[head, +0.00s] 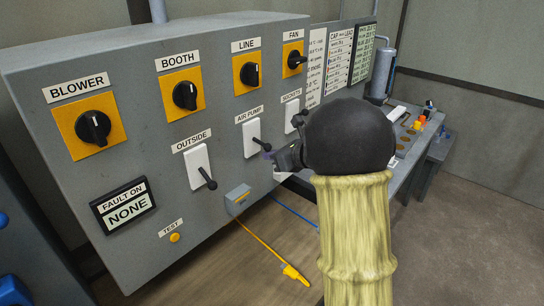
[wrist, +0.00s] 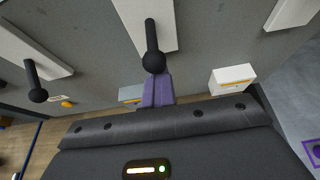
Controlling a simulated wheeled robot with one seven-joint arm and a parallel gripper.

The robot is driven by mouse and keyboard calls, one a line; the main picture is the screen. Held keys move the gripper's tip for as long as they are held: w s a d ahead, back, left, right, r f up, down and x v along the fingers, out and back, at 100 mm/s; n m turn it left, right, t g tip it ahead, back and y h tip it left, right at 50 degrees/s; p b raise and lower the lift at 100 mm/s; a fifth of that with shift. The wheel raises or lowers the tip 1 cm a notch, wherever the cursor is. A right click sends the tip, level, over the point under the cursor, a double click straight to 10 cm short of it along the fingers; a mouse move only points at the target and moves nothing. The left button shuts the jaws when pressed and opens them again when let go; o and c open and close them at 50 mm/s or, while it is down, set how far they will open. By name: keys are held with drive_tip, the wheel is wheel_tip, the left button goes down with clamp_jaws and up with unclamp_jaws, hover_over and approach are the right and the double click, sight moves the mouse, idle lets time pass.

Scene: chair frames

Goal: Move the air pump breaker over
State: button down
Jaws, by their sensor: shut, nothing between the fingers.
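The air pump breaker (head: 250,138) is a white plate under the AIR PUMP label on the grey panel. Its black lever (head: 259,142) sticks out and slants slightly down to the right in the head view. In the wrist view the white plate (wrist: 128,12) is at top centre, with the lever's round black knob (wrist: 153,62) in front. My gripper (head: 268,155) is shut and empty. Its purple fingertips (wrist: 157,90) sit right at the knob, just below it in the picture; I cannot tell whether they touch. My dark wrist hides part of the panel's right side.
The outside breaker (head: 197,166) is to the left, its lever down. The sockets breaker (head: 291,115) is to the right, its knob higher. Yellow rotary switches, such as booth (head: 184,95), line the row above. A yellow cable (head: 262,244) hangs below the panel.

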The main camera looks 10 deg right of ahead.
drive_tip(key=shift+w+f+b, duration=0.15)
drive_tip(key=shift+f+b, duration=0.5)
drive_tip(key=shift+f, duration=0.05)
drive_tip(key=c, duration=1.7)
unclamp_jaws()
drive_tip(key=shift+r, duration=0.1)
drive_tip(key=b+v, duration=0.4)
drive_tip(key=v, duration=1.3)
drive_tip(key=shift+d, duration=0.1)
